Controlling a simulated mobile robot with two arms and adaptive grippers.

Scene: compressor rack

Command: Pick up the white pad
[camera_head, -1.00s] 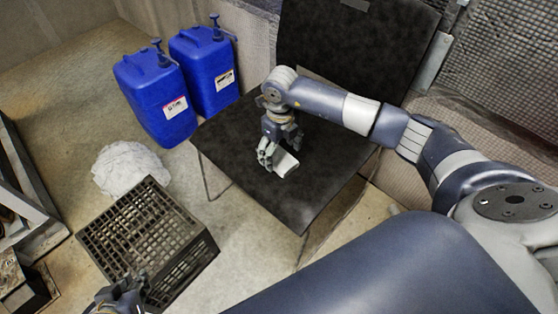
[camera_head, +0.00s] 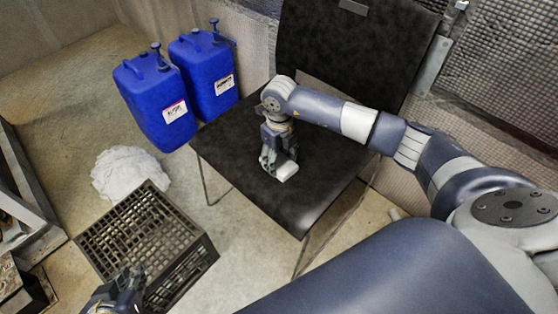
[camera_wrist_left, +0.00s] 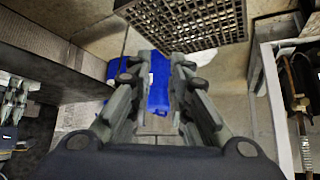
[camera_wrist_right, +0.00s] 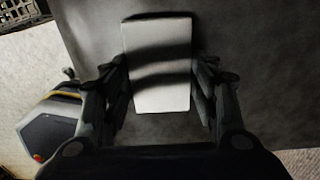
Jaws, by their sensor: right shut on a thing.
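The white pad (camera_head: 287,171) is at the black chair's seat, on the near side of my right gripper (camera_head: 275,164). In the right wrist view the pad (camera_wrist_right: 158,65) is a pale rectangle between the two fingers, with finger shadows across it. My right gripper is shut on the pad. I cannot tell whether the pad still touches the seat. My left gripper (camera_head: 132,280) is low at the left by the black crate. In the left wrist view its fingers (camera_wrist_left: 157,70) are apart, with nothing held between them.
The black chair (camera_head: 240,150) has its backrest behind my right arm. Two blue jugs (camera_head: 155,105) stand on the floor left of it. A crumpled white cloth (camera_head: 125,172) lies beside the slatted black crate (camera_head: 190,262). A dark metal frame stands at the far left.

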